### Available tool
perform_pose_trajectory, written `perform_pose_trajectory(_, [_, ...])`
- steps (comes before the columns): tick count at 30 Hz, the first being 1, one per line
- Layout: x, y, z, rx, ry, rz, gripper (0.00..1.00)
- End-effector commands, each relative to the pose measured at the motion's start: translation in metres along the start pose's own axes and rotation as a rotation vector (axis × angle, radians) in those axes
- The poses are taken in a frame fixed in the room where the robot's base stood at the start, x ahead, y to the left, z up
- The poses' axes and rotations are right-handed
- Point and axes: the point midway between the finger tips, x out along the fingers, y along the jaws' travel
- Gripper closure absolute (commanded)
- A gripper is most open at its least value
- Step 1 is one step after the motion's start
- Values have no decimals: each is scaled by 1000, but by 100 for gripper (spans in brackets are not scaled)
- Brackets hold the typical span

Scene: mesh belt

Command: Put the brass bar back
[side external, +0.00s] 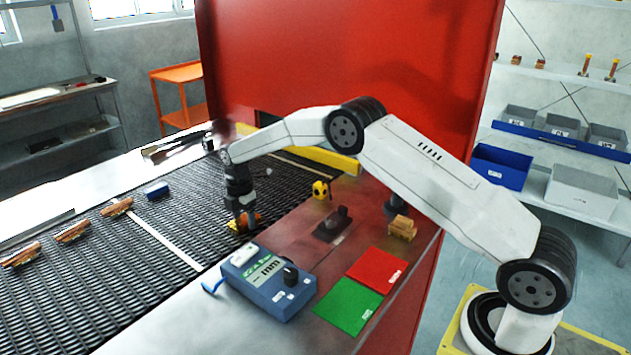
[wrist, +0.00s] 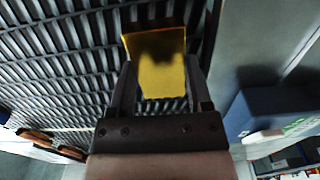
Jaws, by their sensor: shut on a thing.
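The brass bar (wrist: 158,65), a yellow-gold block, sits between the two fingers of my gripper (wrist: 157,95) in the wrist view. My gripper is shut on it. In the side view my gripper (side external: 242,212) points down at the near edge of the dark mesh belt (side external: 150,265), with the bar (side external: 246,223) low at its fingertips. The fingers partly hide the bar there. I cannot tell whether it touches the belt.
A blue meter box (side external: 268,282) stands close by on the table. Several coppery pieces (side external: 72,231) and a blue block (side external: 157,190) lie on the belt.

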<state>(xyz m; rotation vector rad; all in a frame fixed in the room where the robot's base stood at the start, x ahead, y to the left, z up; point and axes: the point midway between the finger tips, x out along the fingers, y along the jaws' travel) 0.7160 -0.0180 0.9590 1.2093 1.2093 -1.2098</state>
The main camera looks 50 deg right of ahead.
Motion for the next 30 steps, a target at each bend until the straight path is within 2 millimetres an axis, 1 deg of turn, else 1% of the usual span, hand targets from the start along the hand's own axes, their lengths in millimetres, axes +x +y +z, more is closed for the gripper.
perform_pose_trajectory(5, [-2,1,0,0,0,4,100])
perform_pose_trajectory(11, [2,1,0,0,0,3,100])
perform_pose_trajectory(12, [3,0,0,0,0,0,23])
perform_pose_trajectory(14, [3,0,0,0,0,0,4])
perform_pose_trajectory(15, [3,0,0,0,0,0,1])
perform_pose_trajectory(25, [2,0,0,0,0,1,1])
perform_pose_trajectory(30, [-6,1,0,0,0,3,1])
